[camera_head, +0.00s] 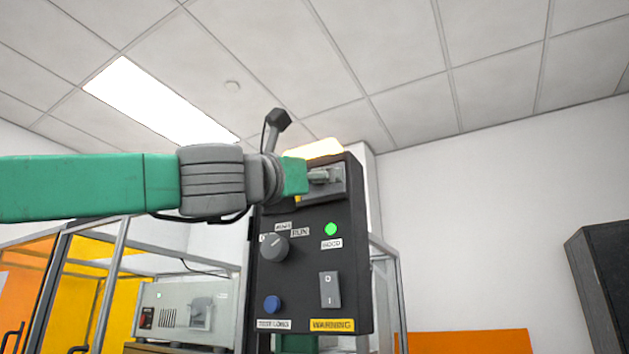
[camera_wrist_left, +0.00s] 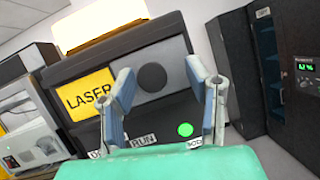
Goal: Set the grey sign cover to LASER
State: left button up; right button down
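The grey sign cover (camera_wrist_left: 176,72) is a flat plate with a dark round knob (camera_wrist_left: 152,78), in the upper part of the black control box (camera_head: 312,285). Left of the cover, the yellow sign face (camera_wrist_left: 88,94) reading LASER is exposed in the left wrist view. My left gripper (camera_head: 322,177) is at the top of the box; in the left wrist view its two fingers (camera_wrist_left: 160,75) are apart, one on each side of the knob. I cannot tell whether they touch it. In the head view the gripper hides most of the sign. My right gripper is not in view.
Below the sign are a grey rotary knob (camera_head: 273,247), a lit green lamp (camera_head: 331,229), a rocker switch (camera_head: 330,289) and a blue button (camera_head: 272,304). A glowing lamp (camera_wrist_left: 100,25) tops the box. A dark cabinet (camera_head: 600,285) stands at right, with open space between.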

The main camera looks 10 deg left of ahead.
pick_arm(q)
jog(key=shift+w, duration=0.15)
jog(key=v, duration=1.2)
jog(key=shift+d, duration=0.15)
